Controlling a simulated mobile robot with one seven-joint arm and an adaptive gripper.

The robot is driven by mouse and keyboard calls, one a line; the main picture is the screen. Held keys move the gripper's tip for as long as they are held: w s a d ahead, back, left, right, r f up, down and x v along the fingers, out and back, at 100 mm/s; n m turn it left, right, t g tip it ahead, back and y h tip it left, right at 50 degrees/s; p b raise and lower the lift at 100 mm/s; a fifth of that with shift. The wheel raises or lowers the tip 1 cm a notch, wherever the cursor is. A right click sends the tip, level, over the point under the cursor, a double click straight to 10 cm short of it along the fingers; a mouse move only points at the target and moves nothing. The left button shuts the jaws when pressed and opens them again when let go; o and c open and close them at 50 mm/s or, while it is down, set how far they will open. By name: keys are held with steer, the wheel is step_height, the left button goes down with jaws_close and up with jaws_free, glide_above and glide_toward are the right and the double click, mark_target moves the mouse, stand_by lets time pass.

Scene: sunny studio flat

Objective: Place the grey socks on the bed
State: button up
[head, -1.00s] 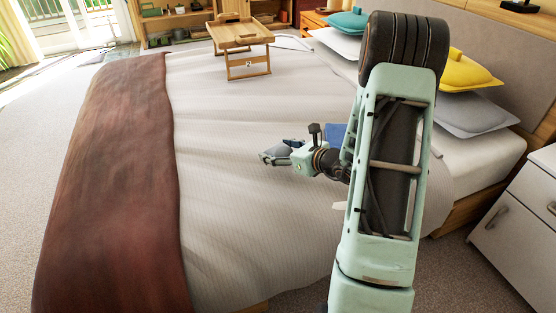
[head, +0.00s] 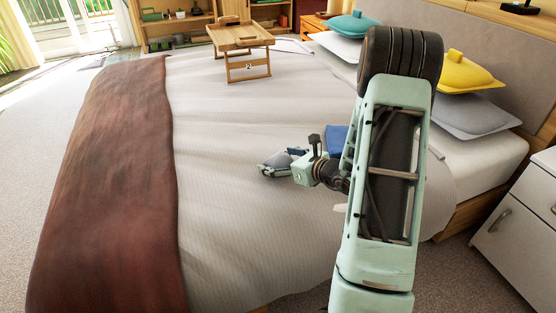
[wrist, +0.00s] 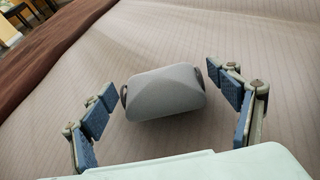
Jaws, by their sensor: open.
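The grey socks (wrist: 165,92) appear as a rounded grey bundle on the light striped bed cover (head: 235,215). In the wrist view the bundle lies between the two spread fingers of my gripper (wrist: 172,108), with a visible gap on each side. In the head view my gripper (head: 277,162) is low over the middle of the bed, and a bit of the grey bundle (head: 273,165) shows at its fingers. The gripper is open. My arm hides part of the bed's right side.
A wooden bed tray (head: 240,38) stands at the far end of the bed. A brown throw (head: 105,190) covers the left side. A blue item (head: 335,138) lies partly behind my arm. Yellow (head: 465,70) and teal (head: 348,24) cushions lie along the headboard. A white nightstand (head: 515,220) stands right.

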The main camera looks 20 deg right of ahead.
steer(key=shift+s+d+r+p, duration=0.15)
steer(key=shift+s+r+p, duration=0.1)
steer(key=shift+r+p, duration=0.1)
steer(key=p+v, duration=0.2)
steer(key=v, duration=0.8)
steer(key=shift+s+d+r+p, duration=0.15)
steer(key=shift+s+p, duration=0.15)
steer(key=shift+s+d, duration=0.1)
steer(key=shift+s, duration=0.2)
